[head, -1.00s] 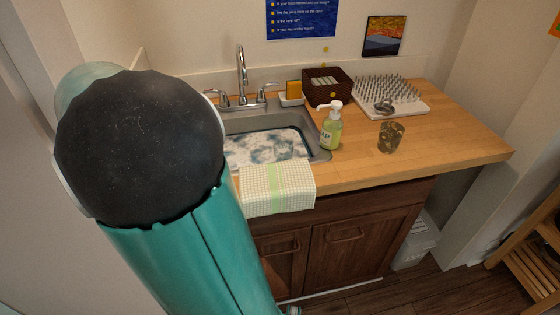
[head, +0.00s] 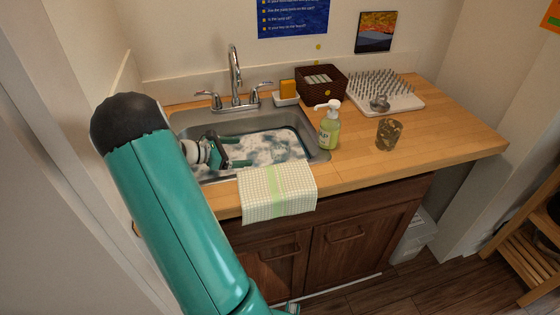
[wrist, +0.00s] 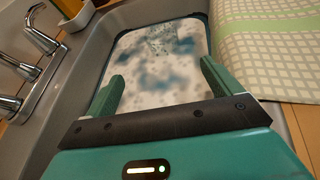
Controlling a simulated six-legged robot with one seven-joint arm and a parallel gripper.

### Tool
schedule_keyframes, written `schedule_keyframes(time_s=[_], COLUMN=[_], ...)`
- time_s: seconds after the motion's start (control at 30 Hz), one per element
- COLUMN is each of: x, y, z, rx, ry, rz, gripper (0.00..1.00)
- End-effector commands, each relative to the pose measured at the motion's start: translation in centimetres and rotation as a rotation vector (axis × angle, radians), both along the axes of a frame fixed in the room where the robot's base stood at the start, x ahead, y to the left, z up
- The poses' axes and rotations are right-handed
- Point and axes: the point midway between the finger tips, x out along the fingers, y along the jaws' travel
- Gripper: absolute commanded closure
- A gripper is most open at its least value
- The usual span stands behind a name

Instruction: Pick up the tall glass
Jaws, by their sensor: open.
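A clear glass with a brownish look (head: 388,134) stands upright on the wooden counter, right of the soap bottle. In the wrist view, a faint clear, glass-like outline (wrist: 165,40) shows in the foamy water at the far part of the basin; its full shape is hard to make out. My gripper (head: 243,151) is open over the left part of the sink, its fingers pointing right. In the wrist view my gripper (wrist: 163,72) has its two green fingers apart, with only foamy water visible between them and the faint outline beyond the tips.
The sink (head: 319,154) holds cloudy, foamy water. A faucet (head: 235,75) stands behind it and a checked towel (head: 277,190) hangs over its front edge. A soap bottle (head: 329,128), dark basket (head: 320,85) and spiked drying rack (head: 405,100) stand to the right. The right counter end is clear.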

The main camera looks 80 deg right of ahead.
Motion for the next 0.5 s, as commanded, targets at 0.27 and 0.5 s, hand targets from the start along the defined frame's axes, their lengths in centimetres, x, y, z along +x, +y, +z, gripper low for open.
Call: schedule_keyframes(time_s=[0.27,0.5], x=[-2.9,-6.0], y=[-1.8,-4.4], z=[-2.1,-3.4], rx=[0.024,0.025], ry=[0.131,0.13], rz=[0.001,0.002], gripper=[0.1,0.1])
